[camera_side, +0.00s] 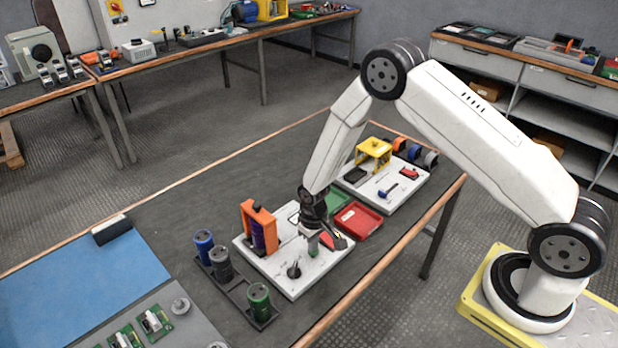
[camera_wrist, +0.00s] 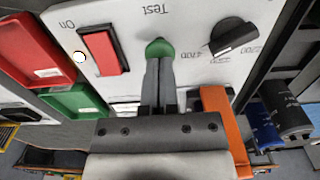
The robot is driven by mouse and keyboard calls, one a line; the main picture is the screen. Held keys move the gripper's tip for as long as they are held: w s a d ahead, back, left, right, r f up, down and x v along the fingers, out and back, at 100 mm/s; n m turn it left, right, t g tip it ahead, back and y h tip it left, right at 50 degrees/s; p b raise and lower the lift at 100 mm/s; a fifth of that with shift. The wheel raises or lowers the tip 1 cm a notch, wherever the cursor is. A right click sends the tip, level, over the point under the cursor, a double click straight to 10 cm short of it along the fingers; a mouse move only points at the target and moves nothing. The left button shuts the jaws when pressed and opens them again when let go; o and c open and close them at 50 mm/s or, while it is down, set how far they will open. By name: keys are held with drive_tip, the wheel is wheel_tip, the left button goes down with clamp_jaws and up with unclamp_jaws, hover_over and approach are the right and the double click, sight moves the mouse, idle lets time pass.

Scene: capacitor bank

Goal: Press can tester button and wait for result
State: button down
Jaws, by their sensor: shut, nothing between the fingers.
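The can tester is a white panel (camera_side: 297,281) on the dark bench. Its green button (camera_wrist: 158,46) shows under the label "Test" in the wrist view. My gripper (camera_side: 313,250) points down over the panel, fingers shut and empty. In the wrist view its fingertips (camera_wrist: 160,60) overlap the near edge of the button; whether they touch it or hover just above, I cannot tell. A red switch (camera_wrist: 104,52) marked "On", a small pale round lamp (camera_wrist: 79,57) and a black knob (camera_wrist: 233,35) flank the button. An orange holder (camera_side: 259,218) on the panel has a purple can in it.
A rack left of the panel holds a blue can (camera_side: 204,246), a dark grey can (camera_side: 220,263) and a green can (camera_side: 258,301). A red tray (camera_side: 359,221) and green tray (camera_side: 337,201) lie right of the panel. A second white board (camera_side: 388,204) stands beyond.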

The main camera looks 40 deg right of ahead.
drive_tip(key=shift+f, duration=0.85)
idle(0.4)
drive_tip(key=shift+r, duration=3.5)
drive_tip(key=shift+s+r, duration=0.1)
drive_tip(key=shift+r, duration=0.45)
drive_tip(key=s+d+r+t, duration=0.2)
drive_tip(key=s+r, duration=1.3)
drive_tip(key=r, duration=0.1)
drive_tip(key=shift+t, duration=0.3)
